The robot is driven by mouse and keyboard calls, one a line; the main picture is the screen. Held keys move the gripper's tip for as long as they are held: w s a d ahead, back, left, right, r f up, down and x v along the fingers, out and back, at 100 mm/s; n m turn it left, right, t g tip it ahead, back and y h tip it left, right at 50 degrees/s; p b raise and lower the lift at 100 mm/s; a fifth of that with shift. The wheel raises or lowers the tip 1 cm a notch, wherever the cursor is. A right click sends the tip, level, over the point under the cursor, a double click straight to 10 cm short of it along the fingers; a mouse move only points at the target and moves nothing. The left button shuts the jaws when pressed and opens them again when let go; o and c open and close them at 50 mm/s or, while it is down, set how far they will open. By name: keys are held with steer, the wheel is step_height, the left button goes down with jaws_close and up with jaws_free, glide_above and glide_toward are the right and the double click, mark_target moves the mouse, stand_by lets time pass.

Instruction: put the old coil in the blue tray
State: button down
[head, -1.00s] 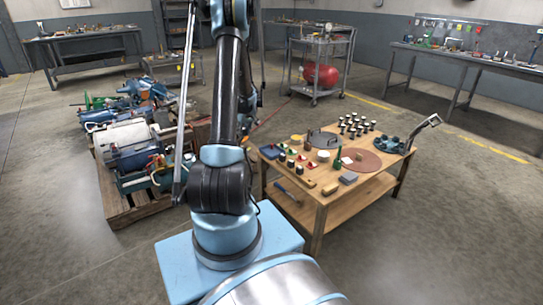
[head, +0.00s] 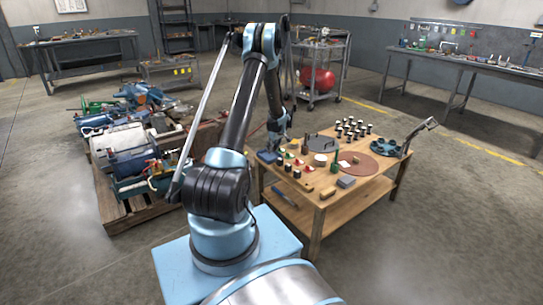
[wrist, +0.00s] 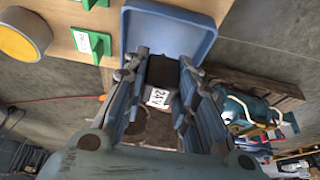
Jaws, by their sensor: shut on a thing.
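My gripper (wrist: 158,80) is shut on a dark block-shaped coil (wrist: 163,68) that carries a white "24V" label. The blue tray (wrist: 185,22) is just beyond the fingertips in the wrist view, and the coil overlaps its near edge there. I cannot tell how high the coil is above the tray. In the head view the blue tray (head: 267,157) lies at the left corner of the wooden table, with my gripper (head: 277,142) over that corner. The coil is not clear in the head view.
The wooden table (head: 325,195) also holds several dark-topped pegs, a round brown mat (head: 358,163) and small parts. A pallet (head: 128,213) loaded with motors stands to the left. A cart with a red tank (head: 317,79) stands behind. Floor is clear at the right.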

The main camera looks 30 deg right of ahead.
steer(key=shift+f, duration=2.05)
steer(key=shift+f, duration=0.15)
steer(key=c, duration=1.3)
jaws_free()
